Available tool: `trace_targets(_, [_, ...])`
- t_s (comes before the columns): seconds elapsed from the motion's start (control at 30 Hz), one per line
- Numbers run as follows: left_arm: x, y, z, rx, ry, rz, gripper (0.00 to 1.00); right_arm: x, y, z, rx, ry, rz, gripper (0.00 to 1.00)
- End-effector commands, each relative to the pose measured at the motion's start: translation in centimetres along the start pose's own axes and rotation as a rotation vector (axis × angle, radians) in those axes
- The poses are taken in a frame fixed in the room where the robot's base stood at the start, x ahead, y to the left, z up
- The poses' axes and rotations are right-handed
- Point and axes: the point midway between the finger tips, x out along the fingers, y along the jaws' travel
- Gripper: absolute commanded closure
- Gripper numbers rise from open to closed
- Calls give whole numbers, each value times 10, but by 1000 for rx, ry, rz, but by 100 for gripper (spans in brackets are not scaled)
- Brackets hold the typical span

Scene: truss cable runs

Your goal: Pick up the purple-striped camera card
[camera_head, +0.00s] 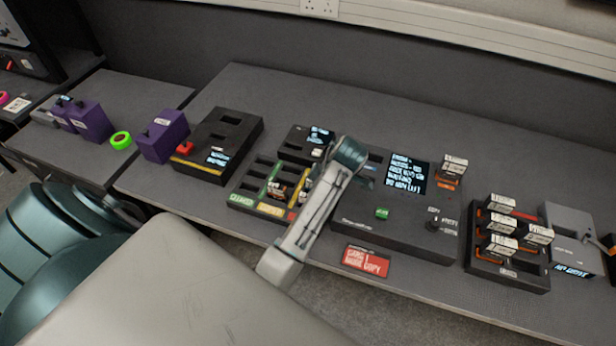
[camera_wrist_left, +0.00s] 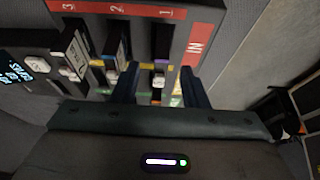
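In the left wrist view, a slotted tray has red strips (camera_wrist_left: 195,35) marked 3, 2, 1 and IN. My left gripper (camera_wrist_left: 159,90) is open, its dark fingers on either side of a narrow card (camera_wrist_left: 158,80) in the column marked 1. A small purple and yellow band shows by this card; I cannot tell for sure that it is the purple-striped one. A blue-edged card (camera_wrist_left: 116,45) and another card (camera_wrist_left: 73,50) stand in the neighbouring columns. In the head view, my left arm covers the right part of the tray (camera_head: 245,203) and hides the fingertips. My right gripper is out of view.
A large black console (camera_head: 400,225) stands right of the tray, and a rack (camera_head: 507,272) of orange-striped cards stands further right. A black box (camera_head: 218,145) and purple blocks (camera_head: 165,135) are on the left. A red sign (camera_head: 366,262) lies at the front edge.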

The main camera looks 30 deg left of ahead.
Motion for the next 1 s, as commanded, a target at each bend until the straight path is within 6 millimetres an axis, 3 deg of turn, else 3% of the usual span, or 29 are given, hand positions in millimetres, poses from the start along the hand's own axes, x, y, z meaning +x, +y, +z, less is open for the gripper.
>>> trace_targets(0.07, [12,-1,-3,0,3,-3,60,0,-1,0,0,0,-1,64])
trace_targets(0.17, [23,-1,-7,2,4,-5,60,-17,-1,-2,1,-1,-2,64])
trace_targets(0.3, [41,0,-5,1,2,-3,60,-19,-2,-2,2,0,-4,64])
trace_targets(0.57, [46,0,-4,0,0,-1,60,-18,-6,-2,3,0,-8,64])
trace_targets(0.8, [46,0,-4,0,0,-1,100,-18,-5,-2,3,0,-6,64])
trace_targets(1.0, [45,0,-4,0,0,-1,100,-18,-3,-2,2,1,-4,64])
